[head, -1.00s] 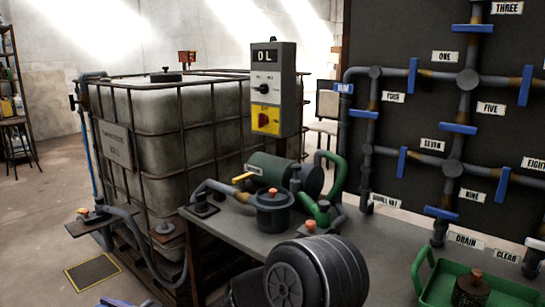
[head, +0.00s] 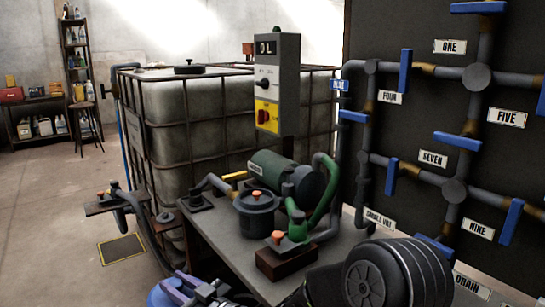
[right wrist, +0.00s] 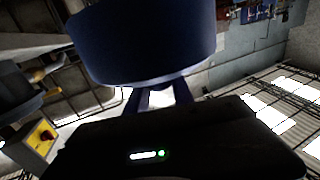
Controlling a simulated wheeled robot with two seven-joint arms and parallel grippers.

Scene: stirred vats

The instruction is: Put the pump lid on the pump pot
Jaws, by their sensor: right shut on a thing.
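The dark grey pump pot (head: 258,222) stands on the bench beside the green pump motor (head: 284,175). A dark round top with an orange knob (head: 256,196) shows on the pot; I cannot tell whether it is a separate lid. My right gripper (head: 193,288) is low at the bottom edge, left of and nearer than the pot. It is shut on a dark blue round thing (head: 163,294), partly cut off by the frame. In the right wrist view this blue thing (right wrist: 145,42) sits at the blue fingers. I cannot tell whether it is the pump lid. My left gripper is out of view.
The caged tank (head: 190,120) and a switch box (head: 277,85) stand behind. A pipe panel (head: 435,130) rises at right.

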